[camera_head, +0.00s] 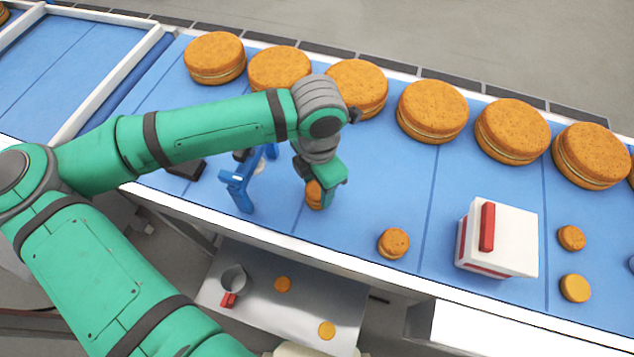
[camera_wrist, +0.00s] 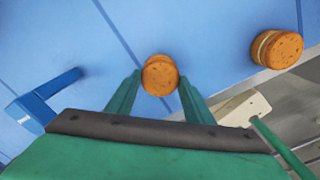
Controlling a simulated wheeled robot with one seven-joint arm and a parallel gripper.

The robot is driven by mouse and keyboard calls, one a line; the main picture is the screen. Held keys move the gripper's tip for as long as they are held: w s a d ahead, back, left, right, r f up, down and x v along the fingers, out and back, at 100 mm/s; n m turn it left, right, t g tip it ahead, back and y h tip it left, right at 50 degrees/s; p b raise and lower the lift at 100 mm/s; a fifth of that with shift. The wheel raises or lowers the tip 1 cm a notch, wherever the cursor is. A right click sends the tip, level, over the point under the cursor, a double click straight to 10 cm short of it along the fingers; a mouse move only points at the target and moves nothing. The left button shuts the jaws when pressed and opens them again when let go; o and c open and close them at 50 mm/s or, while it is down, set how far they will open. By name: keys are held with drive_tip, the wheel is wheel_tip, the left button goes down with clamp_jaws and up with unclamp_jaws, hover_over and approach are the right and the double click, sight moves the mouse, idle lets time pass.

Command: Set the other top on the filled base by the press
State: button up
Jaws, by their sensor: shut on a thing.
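My gripper (camera_wrist: 160,91) is shut on a small orange-brown round (camera_wrist: 160,76), with a finger on each side of it. In the head view the held round (camera_head: 313,194) is partly hidden by my gripper (camera_head: 322,192). I cannot tell whether it is a lone top or has a filled base beneath it, or whether it touches the belt. The blue frame that looks like the press (camera_head: 246,184) stands just left of my gripper. A small round with a pale filling line (camera_head: 393,243) sits apart to the right; the wrist view also shows it (camera_wrist: 276,49).
Two small rounds (camera_head: 572,238) (camera_head: 575,288) lie right of a white box with a red handle (camera_head: 510,238). Large filled rounds (camera_head: 433,110) line the belt's far side. A metal tray (camera_head: 255,322) below holds a cup (camera_head: 233,279) and two small rounds (camera_head: 283,284) (camera_head: 327,330).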

drive_tip(key=shift+f, duration=0.15)
drive_tip(key=o, duration=1.3)
drive_tip(key=shift+r, duration=3.5)
